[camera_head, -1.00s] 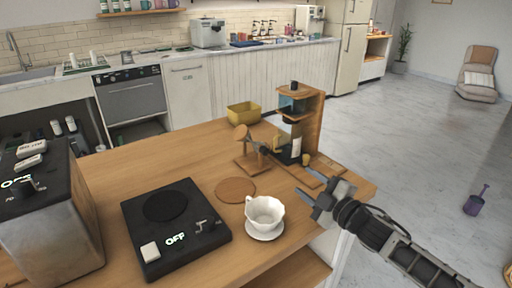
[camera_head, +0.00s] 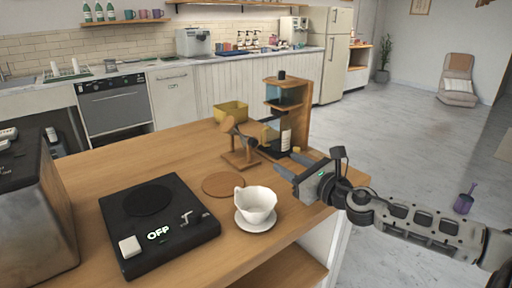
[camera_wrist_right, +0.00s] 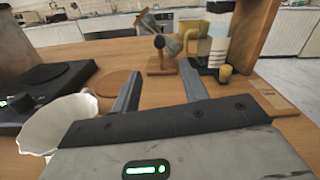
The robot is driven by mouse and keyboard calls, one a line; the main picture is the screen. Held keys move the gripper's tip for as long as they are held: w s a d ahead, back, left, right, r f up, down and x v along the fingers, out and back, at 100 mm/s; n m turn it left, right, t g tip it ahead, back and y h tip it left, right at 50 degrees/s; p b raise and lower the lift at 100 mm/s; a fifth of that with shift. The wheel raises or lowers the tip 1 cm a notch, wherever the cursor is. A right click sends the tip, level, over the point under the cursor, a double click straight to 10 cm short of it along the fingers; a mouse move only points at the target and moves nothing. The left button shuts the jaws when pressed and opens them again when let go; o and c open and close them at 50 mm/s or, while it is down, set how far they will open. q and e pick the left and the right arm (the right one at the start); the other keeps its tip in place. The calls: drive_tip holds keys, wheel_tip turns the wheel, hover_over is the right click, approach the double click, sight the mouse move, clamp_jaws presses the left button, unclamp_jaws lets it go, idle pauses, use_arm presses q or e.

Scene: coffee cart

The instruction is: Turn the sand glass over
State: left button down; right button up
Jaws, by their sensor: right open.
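The sand glass (camera_head: 238,134) appears to be the tilted piece with round wooden ends on a small wooden stand (camera_head: 240,159), near the table's far edge. In the right wrist view the sand glass (camera_wrist_right: 168,46) and its stand (camera_wrist_right: 161,66) show ahead, beyond the fingertips. Its far details are too small to tell. My right gripper (camera_head: 287,181) is open and empty over the table's right side, apart from the sand glass. Its two fingers (camera_wrist_right: 160,76) point towards the stand. My left gripper is not in view.
A white cup (camera_head: 256,201) on a saucer (camera_head: 243,225) stands close to my right gripper. A wooden coffee stand (camera_head: 300,117) with a bottle is right of the sand glass. A black scale (camera_head: 186,237), a round wooden coaster (camera_head: 223,184) and a yellow box (camera_head: 231,111) are also on the table.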

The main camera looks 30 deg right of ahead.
sight(255, 144)
drive_tip(key=w, duration=0.4)
drive_tip(key=w+p, duration=0.1)
drive_tip(key=w, duration=0.3)
drive_tip(key=w+a+p, duration=0.1)
drive_tip(key=w, duration=0.3)
drive_tip(key=shift+w, duration=0.35)
clamp_jaws()
